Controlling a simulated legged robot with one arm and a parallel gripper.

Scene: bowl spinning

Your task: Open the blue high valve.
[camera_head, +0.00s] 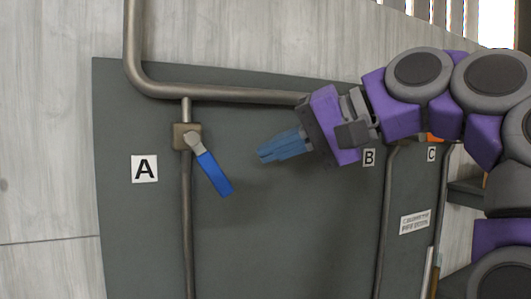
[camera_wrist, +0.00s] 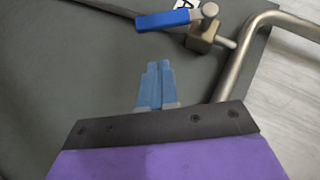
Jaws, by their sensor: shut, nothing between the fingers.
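The valve has a blue lever handle (camera_head: 214,174) on a brass-coloured body (camera_head: 187,136), set on a vertical pipe beside the label A. The handle slants down and to the right from its pivot, off the pipe's line. In the wrist view the blue handle (camera_wrist: 168,20) lies near the top, with the valve body (camera_wrist: 204,36) to its right. My gripper (camera_head: 261,155) has blue fingers, shut and empty, pointing left toward the handle. It is to the right of the handle with a gap between them. In the wrist view the fingertips (camera_wrist: 158,64) are below the handle, not touching it.
A dark grey panel (camera_head: 280,230) carries the pipes. A horizontal pipe (camera_head: 230,95) runs above the valve. Labels A (camera_head: 144,168), B (camera_head: 369,157) and C (camera_head: 432,154) mark the panel. My arm covers the upper right. The panel below my gripper is clear.

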